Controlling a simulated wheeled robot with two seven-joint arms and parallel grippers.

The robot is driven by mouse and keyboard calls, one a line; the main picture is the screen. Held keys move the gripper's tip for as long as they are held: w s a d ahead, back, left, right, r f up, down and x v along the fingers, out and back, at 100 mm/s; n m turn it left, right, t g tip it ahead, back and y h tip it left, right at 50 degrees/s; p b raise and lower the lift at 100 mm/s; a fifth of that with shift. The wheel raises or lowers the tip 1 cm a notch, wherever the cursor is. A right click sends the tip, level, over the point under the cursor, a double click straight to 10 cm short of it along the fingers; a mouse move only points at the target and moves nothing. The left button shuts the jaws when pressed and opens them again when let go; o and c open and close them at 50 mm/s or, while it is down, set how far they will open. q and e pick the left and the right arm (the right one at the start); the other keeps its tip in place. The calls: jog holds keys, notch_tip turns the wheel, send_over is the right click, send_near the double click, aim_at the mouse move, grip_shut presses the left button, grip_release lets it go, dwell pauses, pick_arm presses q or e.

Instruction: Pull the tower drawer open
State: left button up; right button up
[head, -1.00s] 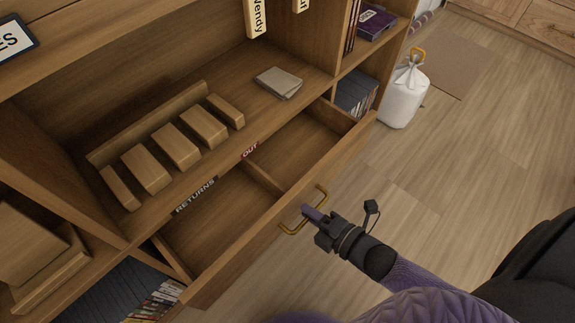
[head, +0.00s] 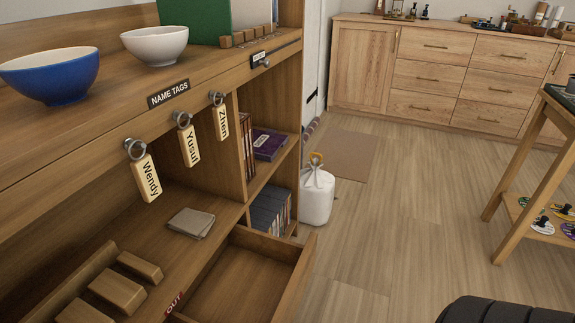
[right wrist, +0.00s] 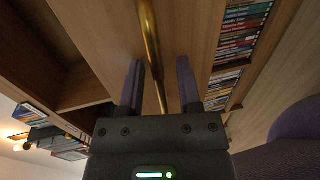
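The tower drawer (head: 297,283) stands pulled out from the wooden shelf unit at the lower middle of the head view, and I see into its empty far compartment. Its near part and handle are outside the head view. In the right wrist view the brass handle (right wrist: 151,35) runs between the two fingers of my right gripper (right wrist: 159,68). The fingers are apart, with gaps on both sides of the bar, so the gripper is open around it. My left gripper is in neither current view.
A white tied bag (head: 317,197) stands on the floor beyond the drawer. Name tags such as Wendy (head: 148,178) hang from hooks above. A blue bowl (head: 50,75) and a white bowl (head: 155,45) sit on top.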

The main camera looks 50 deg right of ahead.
jog(key=shift+s, duration=0.1)
jog(key=p+v, duration=0.2)
jog(key=v, duration=0.7)
jog(key=shift+s+p, duration=0.35)
jog(key=shift+p, duration=0.05)
